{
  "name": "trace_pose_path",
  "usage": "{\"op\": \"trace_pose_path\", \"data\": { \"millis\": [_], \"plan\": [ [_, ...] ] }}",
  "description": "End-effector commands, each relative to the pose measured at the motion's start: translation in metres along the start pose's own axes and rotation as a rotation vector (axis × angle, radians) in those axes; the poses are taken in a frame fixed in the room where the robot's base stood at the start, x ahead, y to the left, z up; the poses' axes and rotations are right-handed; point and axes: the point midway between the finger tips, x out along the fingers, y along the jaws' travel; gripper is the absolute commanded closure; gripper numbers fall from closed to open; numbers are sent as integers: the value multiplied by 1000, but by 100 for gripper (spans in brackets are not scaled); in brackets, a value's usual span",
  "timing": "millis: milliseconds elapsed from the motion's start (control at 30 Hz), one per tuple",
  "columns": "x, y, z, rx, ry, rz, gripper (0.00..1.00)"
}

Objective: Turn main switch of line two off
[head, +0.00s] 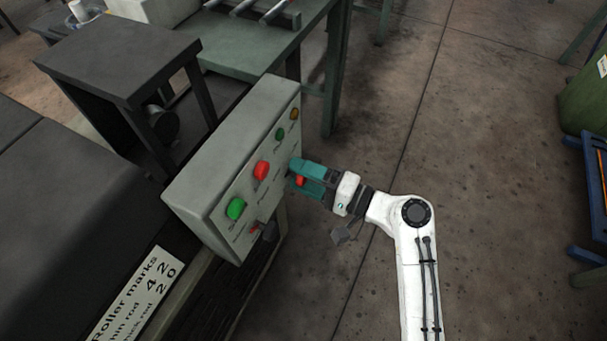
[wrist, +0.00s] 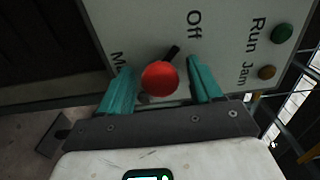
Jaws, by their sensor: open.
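A red knob (wrist: 160,78) with a short dark pointer sits on the face of the grey control box (head: 215,165). In the wrist view the pointer leans up and right toward the printed "Off". A partly hidden label beginning with "M" is at left. My gripper (head: 296,174) is open at the box's right face, and its teal fingers stand on either side of the red knob in the wrist view (wrist: 160,68). Red also shows between the fingers in the head view (head: 300,181). I cannot tell whether the fingers touch the knob.
The box also carries a green button (head: 236,208), a red button (head: 261,171), a small red part (head: 255,228), and green (wrist: 282,32) and amber (wrist: 267,72) lamps by "Run" and "Jam". A green table (head: 270,45) stands behind.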

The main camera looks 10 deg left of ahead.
Motion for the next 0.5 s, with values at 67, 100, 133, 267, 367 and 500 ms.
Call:
{"op": "trace_pose_path", "data": {
  "millis": [67,100,133,267,367,500],
  "plan": [
    [-6,0,-1,1,2,0,36],
    [-10,0,-1,1,3,0,36],
    [-14,0,-1,1,4,0,36],
    [-38,0,-1,1,6,1,36],
    [-58,-1,-1,0,6,0,36],
    [-83,0,-1,2,5,0,36]
  ]
}}
